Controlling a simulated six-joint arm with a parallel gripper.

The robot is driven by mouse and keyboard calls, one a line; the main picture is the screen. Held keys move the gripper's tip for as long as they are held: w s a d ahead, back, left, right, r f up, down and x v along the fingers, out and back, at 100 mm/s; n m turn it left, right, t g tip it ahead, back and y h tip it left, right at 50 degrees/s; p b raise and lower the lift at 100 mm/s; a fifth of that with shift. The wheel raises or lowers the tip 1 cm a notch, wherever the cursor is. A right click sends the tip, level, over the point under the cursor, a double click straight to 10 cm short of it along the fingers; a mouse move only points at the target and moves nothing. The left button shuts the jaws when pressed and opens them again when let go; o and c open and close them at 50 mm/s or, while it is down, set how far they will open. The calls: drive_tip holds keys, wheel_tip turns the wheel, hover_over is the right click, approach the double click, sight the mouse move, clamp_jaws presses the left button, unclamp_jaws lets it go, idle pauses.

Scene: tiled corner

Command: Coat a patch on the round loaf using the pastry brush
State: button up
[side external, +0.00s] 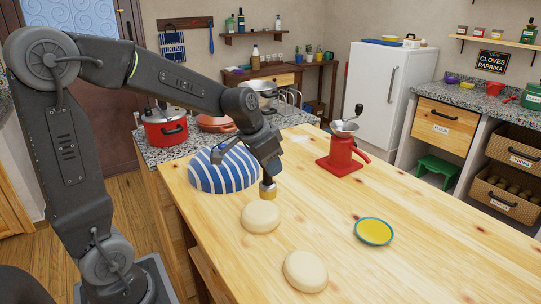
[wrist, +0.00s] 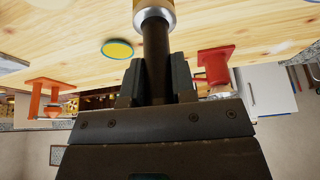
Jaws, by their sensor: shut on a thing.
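My gripper (side external: 267,172) points down over the table and is shut on the pastry brush (side external: 268,191). In the wrist view the brush's dark handle (wrist: 155,55) runs between the fingers, with a pale, metal-banded end beyond. The brush's lower end is at the far edge of a pale round loaf (side external: 260,217); I cannot tell whether it touches. A second pale round loaf (side external: 305,271) lies nearer the front. A small yellow dish with a blue rim (side external: 374,231) lies to the right; it also shows in the wrist view (wrist: 117,49). The bristles are hard to make out.
A blue-and-white striped dome (side external: 224,171) stands just left of my gripper. A red hand grinder (side external: 342,153) stands at the back right. A red pot (side external: 165,128) is on the stone counter behind. The right part of the wooden table (side external: 450,250) is clear.

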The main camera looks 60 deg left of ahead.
drive_tip(key=shift+f, duration=0.3)
